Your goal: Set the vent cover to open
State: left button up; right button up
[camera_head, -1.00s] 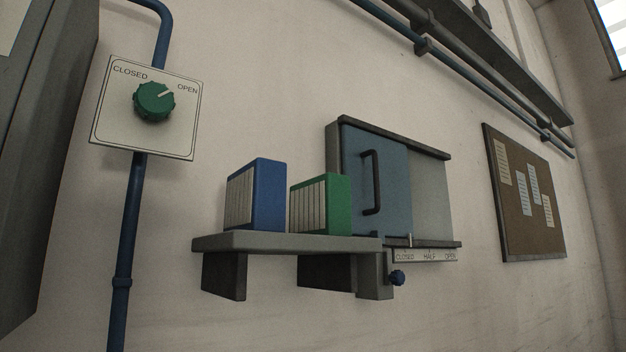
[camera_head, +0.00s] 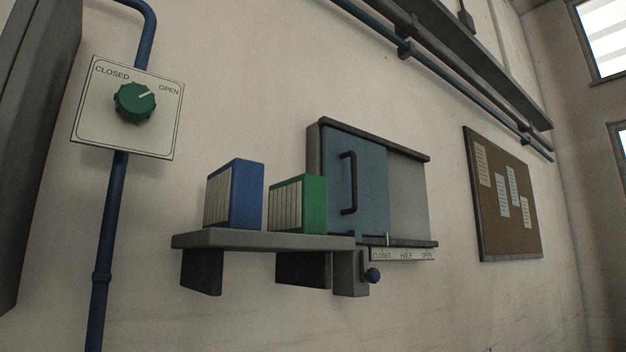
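The vent cover (camera_head: 366,200) is a blue sliding panel with a dark vertical bar handle (camera_head: 348,183), set between dark upper and lower rails on the wall. It covers the left part of the frame; a pale grey area (camera_head: 408,200) shows to its right. Below is a label strip (camera_head: 402,255) reading CLOSED, HALF, OPEN. Neither of my grippers shows.
A shelf (camera_head: 265,239) holding a blue binder (camera_head: 246,195) and a green binder (camera_head: 312,204) juts out left of the vent, with a blue knob (camera_head: 373,275) below. A green dial (camera_head: 134,102) on a CLOSED/OPEN plate is far left. A notice board (camera_head: 503,200) hangs right.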

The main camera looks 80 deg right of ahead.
aim_at(355, 170)
jog(key=k, duration=0.85)
jog(key=z, duration=0.4)
